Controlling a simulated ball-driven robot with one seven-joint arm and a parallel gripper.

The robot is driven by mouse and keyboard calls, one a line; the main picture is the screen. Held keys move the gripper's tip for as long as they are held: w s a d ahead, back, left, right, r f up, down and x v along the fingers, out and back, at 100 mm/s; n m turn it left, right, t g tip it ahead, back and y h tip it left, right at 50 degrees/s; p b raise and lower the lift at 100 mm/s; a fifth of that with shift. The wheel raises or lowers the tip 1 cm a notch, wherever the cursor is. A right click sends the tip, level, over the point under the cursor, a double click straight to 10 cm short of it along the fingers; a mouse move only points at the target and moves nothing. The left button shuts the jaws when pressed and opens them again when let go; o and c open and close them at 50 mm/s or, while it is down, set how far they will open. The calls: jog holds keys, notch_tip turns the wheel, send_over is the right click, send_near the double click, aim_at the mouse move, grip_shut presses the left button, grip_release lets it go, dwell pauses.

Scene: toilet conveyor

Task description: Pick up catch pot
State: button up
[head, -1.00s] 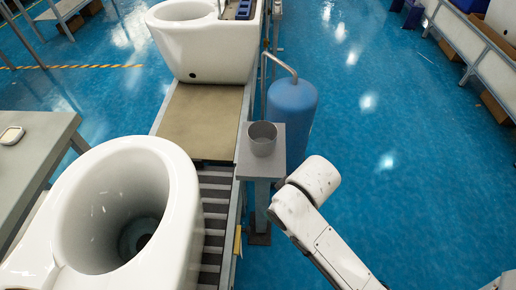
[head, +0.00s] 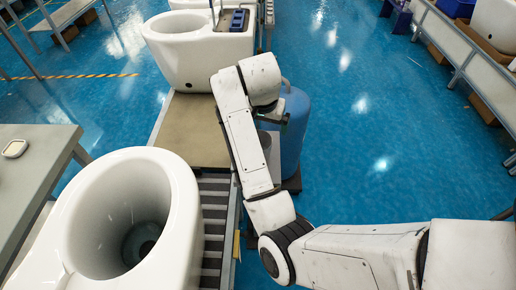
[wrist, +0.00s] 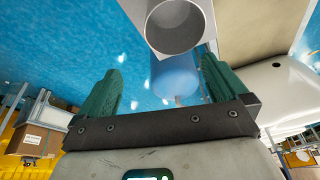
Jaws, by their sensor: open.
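The catch pot is a grey, round, open-topped cup, seen in the wrist view (wrist: 176,28) at the top middle with its opening facing the camera. In the head view my arm hides most of it, and a grey sliver (head: 265,141) shows beside the arm. My gripper (wrist: 160,66) is open and empty. Its two green fingers stand apart at left and right. The pot lies past the fingertips, not between them, with no visible contact.
A blue tank (head: 294,130) stands just behind the pot's stand. A conveyor (head: 193,130) carries a white toilet bowl (head: 183,225) in front and another (head: 180,58) behind. A grey table (head: 40,165) is at left.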

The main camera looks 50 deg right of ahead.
jog(key=shift+w+a+f+m+g+y+b, duration=0.1)
jog(key=shift+w+f+m+g+y+b, duration=0.3)
jog(key=shift+f, duration=1)
jog(key=shift+w+d+f+m+y+b, duration=0.15)
jog(key=shift+w+f+m+b, duration=0.55)
jog(key=shift+f, duration=0.75)
jog(key=shift+w+a+f+m+g+y+b, duration=0.2)
jog(key=shift+w+f+m+y+b, duration=0.3)
jog(key=shift+f, duration=0.9)
jog(key=shift+s, duration=0.15)
jog(key=shift+c, duration=0.2)
jog(key=c, duration=1)
jog(key=shift+r, duration=0.1)
